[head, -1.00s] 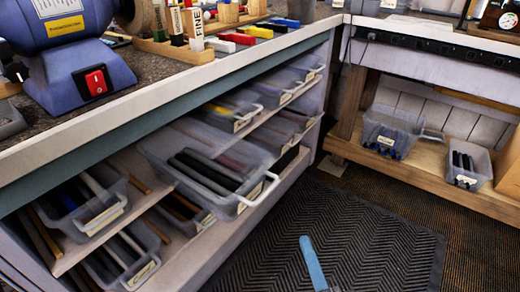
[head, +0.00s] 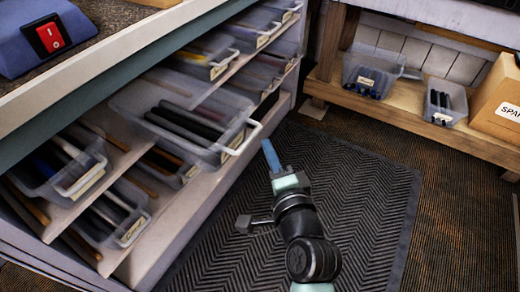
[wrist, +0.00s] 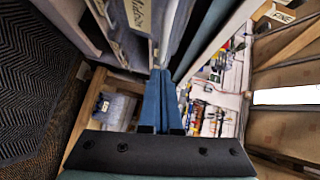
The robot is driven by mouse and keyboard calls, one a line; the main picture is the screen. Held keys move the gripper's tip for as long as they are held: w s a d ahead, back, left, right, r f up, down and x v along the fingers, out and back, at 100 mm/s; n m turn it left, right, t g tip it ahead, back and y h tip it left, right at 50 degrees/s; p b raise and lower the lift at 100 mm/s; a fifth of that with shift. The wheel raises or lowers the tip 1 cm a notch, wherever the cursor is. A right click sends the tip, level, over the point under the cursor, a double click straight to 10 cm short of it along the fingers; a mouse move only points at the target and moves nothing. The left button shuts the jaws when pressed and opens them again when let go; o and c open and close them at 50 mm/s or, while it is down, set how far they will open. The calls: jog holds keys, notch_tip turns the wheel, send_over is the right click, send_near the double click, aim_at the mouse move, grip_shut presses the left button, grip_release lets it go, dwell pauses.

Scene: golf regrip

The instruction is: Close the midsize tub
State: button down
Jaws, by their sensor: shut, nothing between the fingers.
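A clear tub (head: 200,148) holding several dark grips juts out of the shelf under the bench, past the shelf edge. It has a white bar handle (head: 242,138) at its front. I take it to be the midsize tub; its label does not read clearly in the head view. My gripper (head: 267,148) has blue fingers pressed together, with nothing between them. The fingertips are just right of the handle; I cannot tell if they touch it. The closed blue fingers also show in the wrist view (wrist: 162,90), beside a tub front with a partly readable label (wrist: 138,14).
Other clear tubs of grips sit further in, such as one at the left (head: 72,168) and one farther back (head: 208,58). The bench edge (head: 120,65) overhangs the shelves. Two tubs and a cardboard box (head: 497,105) stand on a low shelf at right. The floor mat (head: 350,185) is clear.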

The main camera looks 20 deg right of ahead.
jog(key=shift+w+a+f, duration=0.2)
jog(key=shift+w+a, duration=0.5)
jog(key=shift+w, duration=0.15)
